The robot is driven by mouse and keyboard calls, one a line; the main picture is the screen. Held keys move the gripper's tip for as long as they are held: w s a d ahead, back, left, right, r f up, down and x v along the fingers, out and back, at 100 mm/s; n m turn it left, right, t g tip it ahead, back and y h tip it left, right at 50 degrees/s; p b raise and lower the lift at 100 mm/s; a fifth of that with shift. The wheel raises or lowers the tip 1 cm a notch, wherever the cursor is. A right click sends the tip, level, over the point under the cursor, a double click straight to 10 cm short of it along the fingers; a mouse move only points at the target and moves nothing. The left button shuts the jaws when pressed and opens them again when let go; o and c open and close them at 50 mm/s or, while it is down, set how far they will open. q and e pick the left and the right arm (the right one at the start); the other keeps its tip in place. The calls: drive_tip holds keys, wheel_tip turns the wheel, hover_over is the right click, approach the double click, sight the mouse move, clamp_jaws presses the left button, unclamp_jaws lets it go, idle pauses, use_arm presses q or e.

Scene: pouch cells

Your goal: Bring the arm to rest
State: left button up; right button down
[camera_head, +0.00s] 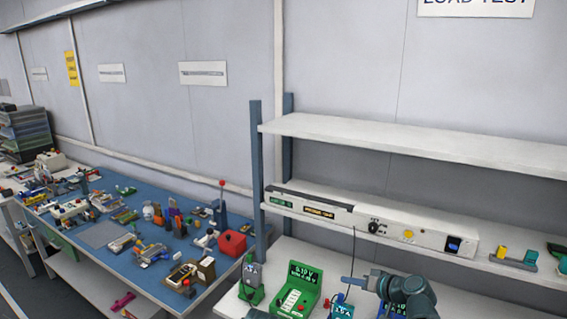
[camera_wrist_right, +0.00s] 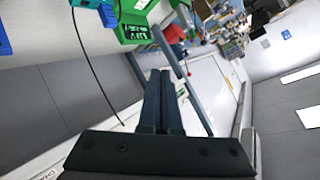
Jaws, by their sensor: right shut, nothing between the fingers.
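My right gripper (camera_head: 350,281) is low in the head view, in front of the shelf unit. It points to the left, above the white bench top near a green meter (camera_head: 297,291). In the right wrist view the two dark fingers of the right gripper (camera_wrist_right: 160,74) lie together, shut and empty. My left gripper is in neither view.
A white shelf (camera_head: 400,140) overhangs the bench, with a long white instrument (camera_head: 410,226) on the shelf below. A small blue meter (camera_head: 341,309) stands close to the right gripper. A blue-topped table (camera_head: 100,235) at left is crowded with parts.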

drive_tip(key=s+a+f+n+g, duration=0.2)
drive_tip(key=s+a+f+g, duration=0.4)
drive_tip(key=a, duration=0.4)
drive_tip(key=s+a+f+g+h, duration=0.1)
drive_tip(key=s+h, duration=0.2)
drive_tip(key=s, duration=0.2)
drive_tip(key=s+a+f+n+g+h, duration=0.1)
drive_tip(key=s+a+f+g+h, duration=0.1)
drive_tip(key=s, duration=0.4)
drive_tip(key=s+a+f+n+g+h, duration=0.1)
drive_tip(key=s+f+h, duration=0.1)
drive_tip(key=s, duration=0.4)
drive_tip(key=shift+s+a+f+h, duration=0.2)
drive_tip(key=shift+s+a+h, duration=0.1)
drive_tip(key=shift+h, duration=0.6)
drive_tip(key=shift+w, duration=0.1)
